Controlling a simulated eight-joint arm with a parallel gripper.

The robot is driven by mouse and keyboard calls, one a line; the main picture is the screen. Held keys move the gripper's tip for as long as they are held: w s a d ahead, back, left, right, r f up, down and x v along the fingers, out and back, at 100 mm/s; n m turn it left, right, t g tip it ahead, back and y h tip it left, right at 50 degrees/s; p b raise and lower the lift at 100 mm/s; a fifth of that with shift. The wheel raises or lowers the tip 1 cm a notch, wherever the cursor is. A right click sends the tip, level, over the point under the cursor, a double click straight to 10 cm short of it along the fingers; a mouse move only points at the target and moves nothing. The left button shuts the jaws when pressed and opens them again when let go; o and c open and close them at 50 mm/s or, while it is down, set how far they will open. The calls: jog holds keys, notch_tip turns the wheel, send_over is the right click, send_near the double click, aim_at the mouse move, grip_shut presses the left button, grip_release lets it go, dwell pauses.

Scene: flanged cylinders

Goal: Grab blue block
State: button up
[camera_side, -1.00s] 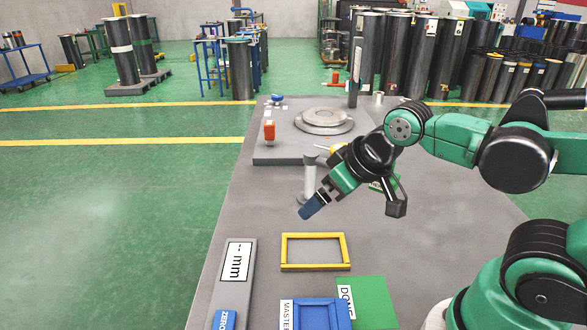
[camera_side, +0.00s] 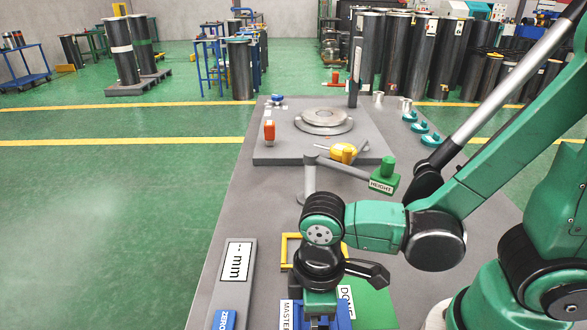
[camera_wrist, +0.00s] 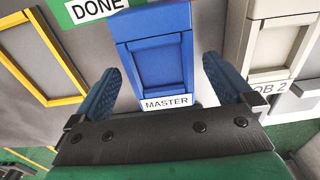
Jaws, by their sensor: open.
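In the wrist view this blue MASTER piece (camera_wrist: 153,22) lies ahead of and between my gripper's two blue-padded fingers (camera_wrist: 160,68), with gaps on both sides. In the side view it shows at the bottom edge (camera_side: 344,312), partly hidden behind my gripper (camera_side: 319,322), which points down over it. The fingers are spread and hold nothing. Whether they reach down beside the piece is unclear. A small blue ZERO block (camera_side: 224,320) sits further left.
A yellow frame (camera_side: 289,250) lies just behind, partly hidden. The green DONE pad (camera_side: 375,308) is to the right. A pale JOB 2 tray (camera_wrist: 275,45) is close to the right finger. A grey post with a green HEIGHT head (camera_side: 383,175) stands behind my wrist.

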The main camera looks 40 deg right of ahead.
jog(key=shift+f, duration=0.95)
jog(key=shift+c, duration=0.2)
grip_shut()
